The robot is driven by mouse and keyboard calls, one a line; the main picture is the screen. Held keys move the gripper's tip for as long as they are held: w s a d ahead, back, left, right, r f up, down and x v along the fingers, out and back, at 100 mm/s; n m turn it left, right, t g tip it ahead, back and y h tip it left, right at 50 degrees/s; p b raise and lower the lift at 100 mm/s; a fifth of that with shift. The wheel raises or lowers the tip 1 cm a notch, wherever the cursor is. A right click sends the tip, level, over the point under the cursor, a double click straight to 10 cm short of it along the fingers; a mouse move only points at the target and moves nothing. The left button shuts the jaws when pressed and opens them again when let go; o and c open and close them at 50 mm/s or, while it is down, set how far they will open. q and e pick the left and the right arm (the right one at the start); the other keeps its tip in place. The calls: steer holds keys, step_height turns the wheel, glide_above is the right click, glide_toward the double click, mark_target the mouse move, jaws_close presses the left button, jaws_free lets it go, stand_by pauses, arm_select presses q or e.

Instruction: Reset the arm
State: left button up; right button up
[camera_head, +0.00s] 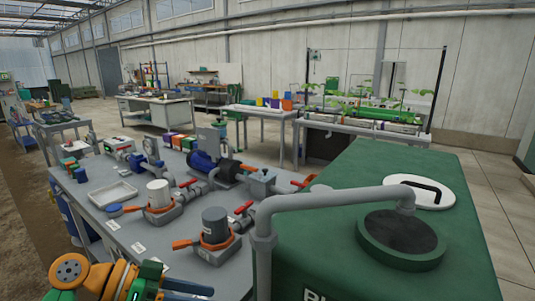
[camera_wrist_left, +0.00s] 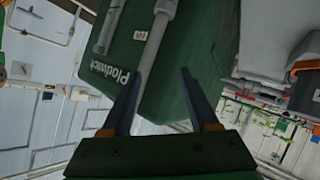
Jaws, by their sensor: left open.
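My left arm (camera_head: 105,279), orange and green, comes in at the bottom left corner of the head view, in front of the grey bench. In the left wrist view my left gripper (camera_wrist_left: 162,70) is open, its two dark fingers spread apart with nothing between them. Beyond the fingers is the side of the green tank (camera_wrist_left: 185,55) with white lettering, apart from or touching I cannot tell. The wrist view is strongly tilted. My right arm and gripper are not in view.
The green tank (camera_head: 330,225) with a grey pipe (camera_head: 330,198) and a round opening fills the right foreground. The grey bench (camera_head: 95,205) carries a white tray (camera_head: 114,193), orange-handled valves, a blue pump (camera_head: 205,163) and fittings. Tables stand behind. Open floor lies at left.

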arm_select(q)
steer(key=s+d+f+n+y, duration=0.1)
steer(key=s+f+n+y, duration=0.2)
steer(key=f, duration=0.7)
steer(key=s+f+n+y, duration=0.1)
steer(key=s+f+y, duration=0.2)
steer(key=s+f, duration=0.45)
steer(key=s+a+f+n+t+y, duration=0.1)
steer(key=s+a+f+n+y, duration=0.4)
steer(key=s, duration=0.4)
step_height(320, 180, down, 13)
steer(key=m+g+y+p, duration=0.1)
steer(key=s+a+f+g+p, duration=0.1)
steer(key=s+a+f, duration=0.2)
steer(key=s+f, duration=0.8)
steer(key=s, duration=0.3)
steer(key=shift+g+p, duration=0.3)
steer(key=shift+p, duration=0.1)
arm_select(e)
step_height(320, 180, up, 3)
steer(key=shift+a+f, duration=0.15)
